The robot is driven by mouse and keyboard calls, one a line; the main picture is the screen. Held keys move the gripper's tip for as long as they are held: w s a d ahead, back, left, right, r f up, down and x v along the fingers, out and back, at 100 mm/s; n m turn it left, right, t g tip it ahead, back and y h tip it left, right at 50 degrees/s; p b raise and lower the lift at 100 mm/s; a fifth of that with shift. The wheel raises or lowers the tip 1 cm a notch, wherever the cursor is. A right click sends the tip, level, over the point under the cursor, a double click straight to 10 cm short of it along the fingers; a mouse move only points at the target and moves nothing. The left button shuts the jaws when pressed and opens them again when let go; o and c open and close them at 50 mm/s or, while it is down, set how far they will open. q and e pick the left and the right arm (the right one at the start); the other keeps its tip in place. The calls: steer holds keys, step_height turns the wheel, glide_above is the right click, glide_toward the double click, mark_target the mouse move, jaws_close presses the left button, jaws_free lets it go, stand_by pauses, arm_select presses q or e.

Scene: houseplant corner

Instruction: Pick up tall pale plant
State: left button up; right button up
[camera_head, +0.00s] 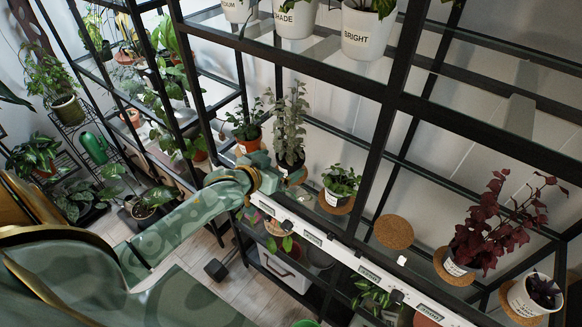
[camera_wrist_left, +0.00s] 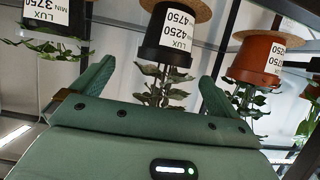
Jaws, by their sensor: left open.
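The tall pale plant (camera_head: 290,118) has grey-green leaves and stands upright in a black pot (camera_head: 290,165) on the shelf. In the left wrist view, which is upside down, the black pot (camera_wrist_left: 167,42) with a white lux label and a cork disc is at top centre, with stems (camera_wrist_left: 155,90) hanging below it in the picture. My left gripper (camera_head: 289,174) is at the front of this pot in the head view. In the wrist view its two fingers (camera_wrist_left: 157,73) are spread apart, with the pot's rim and stems between them in the picture. I cannot tell whether they touch. My right gripper is not in view.
A terracotta-potted plant (camera_head: 246,132) stands close on the left and a low green plant (camera_head: 341,181) close on the right. An empty cork disc (camera_head: 394,232) and a dark red plant (camera_head: 497,222) are further right. Black shelf posts (camera_head: 388,110) cross the front.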

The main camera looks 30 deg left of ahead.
mark_target(290, 160)
arm_select(q)
steer(key=x, duration=0.3)
steer(key=shift+w+f+b, duration=0.1)
steer(key=shift+b, duration=0.2)
steer(key=w+f, duration=0.1)
steer(key=w+f+b, duration=0.1)
steer(key=w+b, duration=0.1)
steer(key=w, duration=0.1)
steer(key=shift+a+f, duration=0.25)
steer(key=shift+f, duration=0.15)
steer(key=shift+w+f, duration=0.1)
steer(key=shift+w, duration=0.1)
steer(key=shift+s, duration=0.1)
steer(key=shift+c, duration=1.2)
steer(key=c, duration=0.9)
